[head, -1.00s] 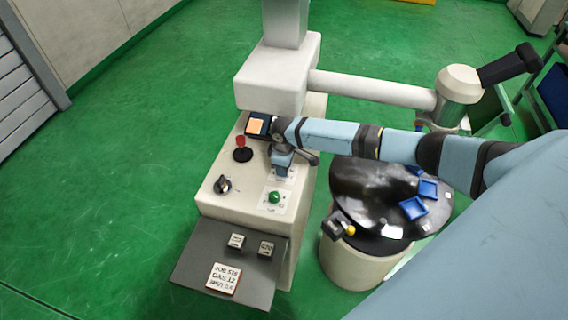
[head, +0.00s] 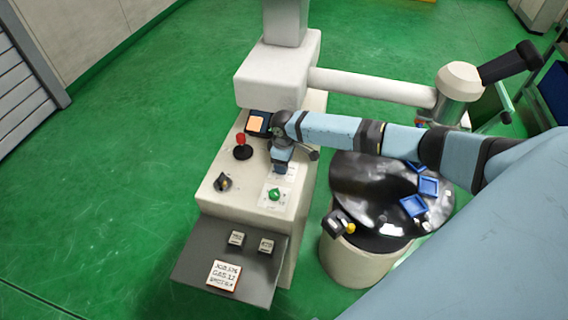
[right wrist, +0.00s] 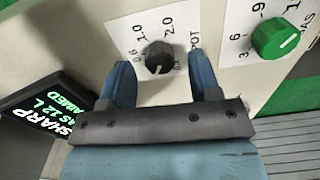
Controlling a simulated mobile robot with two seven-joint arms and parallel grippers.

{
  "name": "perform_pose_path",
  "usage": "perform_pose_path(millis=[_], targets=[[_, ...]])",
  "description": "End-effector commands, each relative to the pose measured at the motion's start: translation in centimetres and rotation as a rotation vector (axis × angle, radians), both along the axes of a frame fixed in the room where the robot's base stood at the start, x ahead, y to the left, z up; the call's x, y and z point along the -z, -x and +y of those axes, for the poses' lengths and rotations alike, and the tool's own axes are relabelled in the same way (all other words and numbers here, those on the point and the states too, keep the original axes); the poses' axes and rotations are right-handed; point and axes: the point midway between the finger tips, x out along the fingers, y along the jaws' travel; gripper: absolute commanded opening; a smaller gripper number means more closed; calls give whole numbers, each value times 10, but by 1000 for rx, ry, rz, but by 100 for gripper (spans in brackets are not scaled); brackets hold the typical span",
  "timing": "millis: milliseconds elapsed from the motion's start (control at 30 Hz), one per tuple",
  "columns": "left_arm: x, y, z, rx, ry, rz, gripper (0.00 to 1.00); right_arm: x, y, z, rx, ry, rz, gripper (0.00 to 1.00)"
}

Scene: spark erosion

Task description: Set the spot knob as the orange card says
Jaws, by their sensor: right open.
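The black spot knob (right wrist: 158,57) shows in the right wrist view on a white scale plate with the figures 0.6, 1.0 and 2.0. A pale mark is on its lower part in the picture. My right gripper (right wrist: 164,78) is open, with one blue finger on each side of the knob; contact cannot be told. In the head view my right gripper (head: 281,162) hides this knob. The card (head: 223,275), white with a brownish-orange edge, lies on the grey shelf; it reads about JOB 576, GAS 12 and a blurred SPOT line. My left gripper is out of view.
The green gas knob (right wrist: 276,38) is beside the spot plate. A lit screen (right wrist: 46,108) is at the left. The head view shows a red-topped lever (head: 241,147), another black knob (head: 222,182), two small blocks on the shelf (head: 205,262) and a round black-topped drum (head: 352,262).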

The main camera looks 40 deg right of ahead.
Motion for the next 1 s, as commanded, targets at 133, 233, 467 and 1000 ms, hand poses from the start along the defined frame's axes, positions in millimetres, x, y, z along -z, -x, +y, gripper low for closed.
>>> perform_pose_path(millis=[133, 233, 467, 1000], targets=[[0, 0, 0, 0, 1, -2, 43, -32, -1, -1, -1, 0, -4, 57], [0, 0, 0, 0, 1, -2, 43, -56, 0, -1, -1, 0, -4, 57], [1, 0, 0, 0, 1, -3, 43, -102, 0, -1, -1, 0, -3, 57], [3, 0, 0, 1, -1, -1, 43, -124, 0, 0, 0, 1, -1, 57]])
